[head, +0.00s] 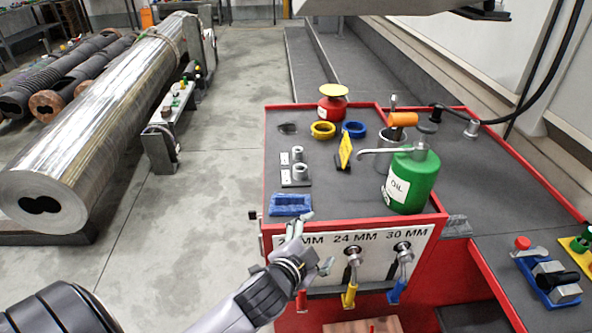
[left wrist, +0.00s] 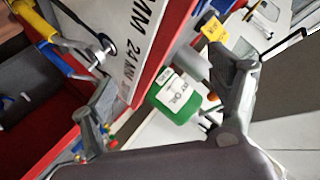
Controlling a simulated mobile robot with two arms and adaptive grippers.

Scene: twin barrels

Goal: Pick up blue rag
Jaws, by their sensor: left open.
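The blue rag (head: 290,204) lies folded on the grey top of the red cart, at its front left corner in the head view. My left gripper (head: 312,245) is open and empty, in front of the cart's front panel, just below and to the right of the rag. One finger reaches up close to the rag; whether it touches cannot be told. In the left wrist view the open fingers (left wrist: 160,88) show apart, with the green oil can (left wrist: 180,98) beyond. I cannot make out the rag there. My right gripper is not in view.
The red cart (head: 268,160) also bears an oil can (head: 408,182), metal sockets (head: 298,172), yellow (head: 323,129) and blue rings (head: 354,129) and a red can (head: 332,108). Coloured-handled tools (head: 350,290) hang on its front. Clear floor lies left of the cart.

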